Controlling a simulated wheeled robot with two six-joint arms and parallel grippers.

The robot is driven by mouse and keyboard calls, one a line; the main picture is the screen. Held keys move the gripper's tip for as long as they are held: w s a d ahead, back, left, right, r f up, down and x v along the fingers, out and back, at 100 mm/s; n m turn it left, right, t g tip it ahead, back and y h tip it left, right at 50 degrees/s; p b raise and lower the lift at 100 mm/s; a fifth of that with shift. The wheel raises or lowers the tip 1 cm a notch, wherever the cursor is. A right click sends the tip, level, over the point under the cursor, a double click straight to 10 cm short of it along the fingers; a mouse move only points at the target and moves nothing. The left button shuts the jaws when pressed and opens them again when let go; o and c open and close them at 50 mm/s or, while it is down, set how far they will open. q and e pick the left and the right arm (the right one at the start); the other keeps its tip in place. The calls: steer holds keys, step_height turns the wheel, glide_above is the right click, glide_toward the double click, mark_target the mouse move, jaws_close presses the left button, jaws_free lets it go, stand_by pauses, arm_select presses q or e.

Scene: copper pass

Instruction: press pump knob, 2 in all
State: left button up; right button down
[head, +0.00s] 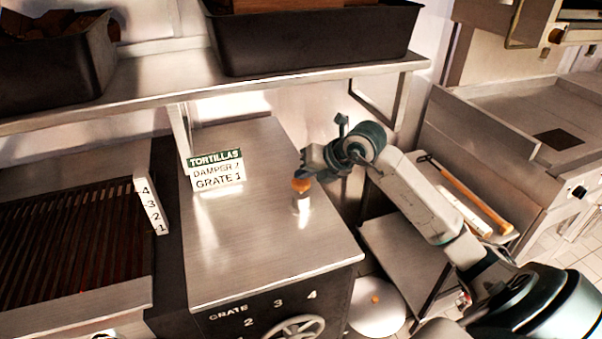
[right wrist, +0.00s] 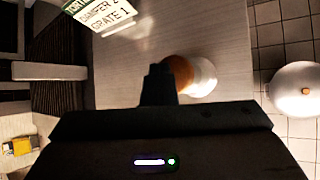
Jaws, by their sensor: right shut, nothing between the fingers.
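A small pale pump with an orange knob (head: 301,186) on top stands on the steel worktop (head: 225,255), near its right edge. In the right wrist view the orange knob (right wrist: 181,69) shows just beyond my fingertips, with the pale round body (right wrist: 204,78) beside it. My right gripper (head: 306,174) is shut and empty. Its tips are at or just above the knob; I cannot tell whether they touch it. In the right wrist view the shut fingers (right wrist: 158,82) partly hide the knob. My left gripper is not in view.
A round pale lid (head: 377,312) with a small orange knob stands lower, right of the worktop. A "TORTILLAS" sign (head: 216,168) stands on the worktop. A shelf with dark bins (head: 315,45) runs above. A grill (head: 75,240) lies left. A lower side shelf holds wooden-handled tools (head: 470,195).

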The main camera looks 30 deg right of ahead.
mark_target(305, 181)
steer(key=shift+f, duration=0.35)
steer(key=shift+r, duration=0.15)
steer(key=shift+r+p, duration=1)
steer(key=shift+r, duration=0.95)
steer(key=shift+r, duration=0.15)
step_height(305, 181, up, 5)
steer(key=p, duration=0.3)
steer(key=shift+f, duration=0.2)
